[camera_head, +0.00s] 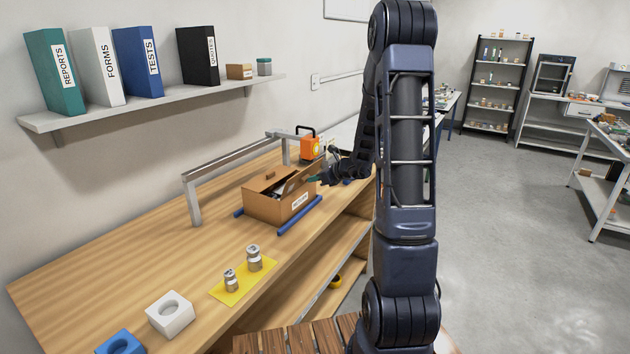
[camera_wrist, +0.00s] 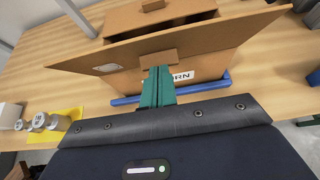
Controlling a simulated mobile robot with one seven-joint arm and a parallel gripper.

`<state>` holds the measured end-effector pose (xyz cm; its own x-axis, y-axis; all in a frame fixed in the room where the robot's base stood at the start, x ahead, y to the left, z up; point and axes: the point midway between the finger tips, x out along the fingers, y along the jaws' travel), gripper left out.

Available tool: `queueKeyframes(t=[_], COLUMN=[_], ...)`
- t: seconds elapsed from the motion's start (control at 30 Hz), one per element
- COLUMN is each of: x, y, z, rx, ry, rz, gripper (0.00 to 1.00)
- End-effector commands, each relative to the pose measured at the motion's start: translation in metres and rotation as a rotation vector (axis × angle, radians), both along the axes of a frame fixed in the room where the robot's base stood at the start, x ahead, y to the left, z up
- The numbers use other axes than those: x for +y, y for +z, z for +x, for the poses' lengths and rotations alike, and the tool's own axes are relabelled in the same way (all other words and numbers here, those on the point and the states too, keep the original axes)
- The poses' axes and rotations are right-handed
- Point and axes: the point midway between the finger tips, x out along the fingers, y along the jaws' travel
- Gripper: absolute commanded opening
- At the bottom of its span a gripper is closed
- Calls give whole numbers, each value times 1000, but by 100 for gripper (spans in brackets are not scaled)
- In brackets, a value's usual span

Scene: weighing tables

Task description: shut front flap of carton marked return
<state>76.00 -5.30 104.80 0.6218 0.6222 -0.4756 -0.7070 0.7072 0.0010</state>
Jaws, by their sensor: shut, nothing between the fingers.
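The brown cardboard carton (camera_head: 268,207) stands on the wooden bench with a white label (camera_head: 299,201) on its front. In the wrist view the label (camera_wrist: 182,76) reads "RN" at its visible end; my fingers hide the rest. The front flap (camera_wrist: 215,39) is raised at a slant across the carton's open front, with a small tab (camera_wrist: 158,58) at its middle. A dark opening shows behind it. My gripper (camera_wrist: 158,72) has green fingers, shut and empty, with tips at the tab; I cannot tell whether they touch. The gripper (camera_head: 316,179) is beside the carton in the head view.
Blue rails (camera_head: 300,216) flank the carton. A metal frame (camera_head: 194,203) and an orange device (camera_head: 309,147) stand behind it. Two metal weights (camera_head: 254,258) stand on a yellow mat (camera_head: 228,291), nearer a white block (camera_head: 170,314). Bare bench lies left of the carton.

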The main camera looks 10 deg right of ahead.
Motion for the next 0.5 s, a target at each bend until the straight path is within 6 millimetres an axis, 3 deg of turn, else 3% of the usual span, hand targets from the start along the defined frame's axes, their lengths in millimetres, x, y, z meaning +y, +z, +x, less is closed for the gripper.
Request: queueKeyframes(t=[0.5], x=[4], y=[7], z=[4], rx=[58], ry=[2], rz=[-63], gripper=[0])
